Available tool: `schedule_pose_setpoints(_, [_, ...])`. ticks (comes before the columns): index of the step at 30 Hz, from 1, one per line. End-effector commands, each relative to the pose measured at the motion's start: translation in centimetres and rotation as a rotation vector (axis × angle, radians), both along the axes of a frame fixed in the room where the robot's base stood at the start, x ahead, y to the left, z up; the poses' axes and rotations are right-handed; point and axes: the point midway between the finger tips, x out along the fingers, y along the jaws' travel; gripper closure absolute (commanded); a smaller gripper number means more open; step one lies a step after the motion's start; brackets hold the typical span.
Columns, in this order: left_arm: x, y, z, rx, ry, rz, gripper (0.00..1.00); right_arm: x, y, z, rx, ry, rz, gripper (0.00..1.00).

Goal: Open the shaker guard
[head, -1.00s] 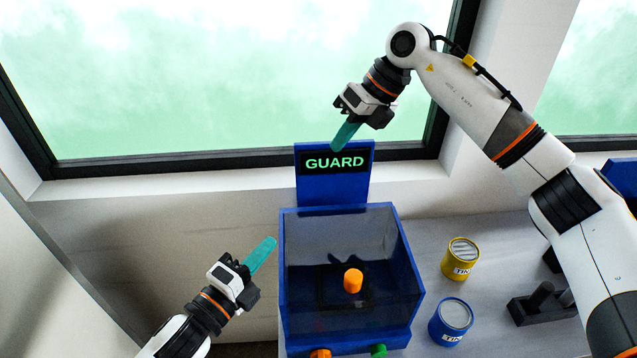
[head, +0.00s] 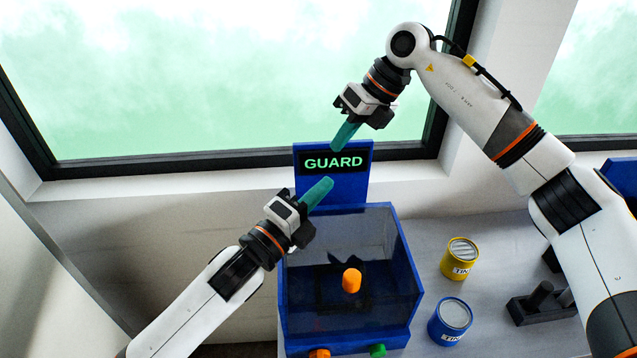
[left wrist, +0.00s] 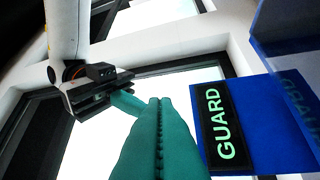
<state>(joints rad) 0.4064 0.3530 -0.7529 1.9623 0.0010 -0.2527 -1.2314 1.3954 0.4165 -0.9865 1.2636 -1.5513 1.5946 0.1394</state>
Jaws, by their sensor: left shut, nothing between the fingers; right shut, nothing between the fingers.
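The shaker guard (head: 368,232) is a clear, smoky cover on a blue box frame, below a blue sign panel reading GUARD (head: 333,163). It looks closed over an orange knob (head: 351,280). The sign also shows in the left wrist view (left wrist: 226,124). My left gripper (head: 318,192) is shut and empty, its teal fingers in front of the sign's lower part and above the box's back left; I cannot tell if it touches anything. Its fingers fill the middle of the left wrist view (left wrist: 161,110). My right gripper (head: 345,135) is shut and empty, near the sign's top edge.
An orange button (head: 319,353) and a green button (head: 377,350) are on the box front. A yellow tin (head: 460,258) and a blue tin (head: 450,321) stand to its right. A dark rack (head: 541,303) is farther right. A window is behind.

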Motion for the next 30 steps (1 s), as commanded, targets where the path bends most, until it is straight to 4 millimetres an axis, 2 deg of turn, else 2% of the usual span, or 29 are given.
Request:
schedule_pose_setpoints(6, [1.32,0.05,0.35,-0.001,0.001,0.000,1.00,-0.01,0.01,0.00,0.000,0.000,0.000,1.00])
schedule_pose_setpoints(30, [1.33,0.07,0.34,-0.001,0.001,0.000,1.00,-0.01,0.01,0.00,0.000,0.000,0.000,1.00])
